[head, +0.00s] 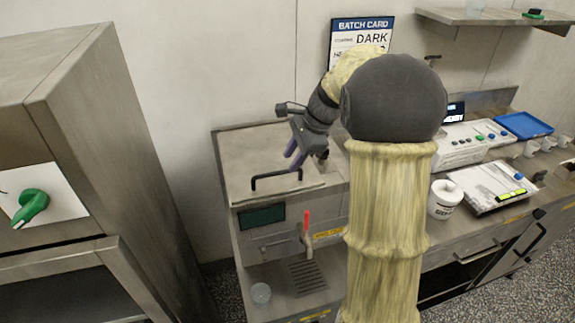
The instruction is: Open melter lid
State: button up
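The melter (290,235) is a grey metal box at the left end of the counter, with a dark display, a red-handled tap and a drip grille on its front. Its lid (245,155) lies flat and shut on top. A black bar handle (272,178) runs along the lid's front edge. My gripper (292,158), with two purple fingers, is above the lid just behind the handle's right part. The fingers look parted with nothing between them. I cannot tell whether they touch the handle. My arm hides the melter's right side.
A tall metal cabinet (130,150) with a green knob (32,206) stands at left. A clear cup (261,294) sits below the melter. A white tub (444,200), a scale (490,186) and a blue tray (524,125) are on the counter at right. A batch card (358,38) hangs behind.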

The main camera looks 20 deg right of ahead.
aim_at(287, 172)
jog(key=shift+x, duration=1.75)
jog(key=shift+c, duration=0.4)
grip_shut()
jog(key=shift+r, duration=0.25)
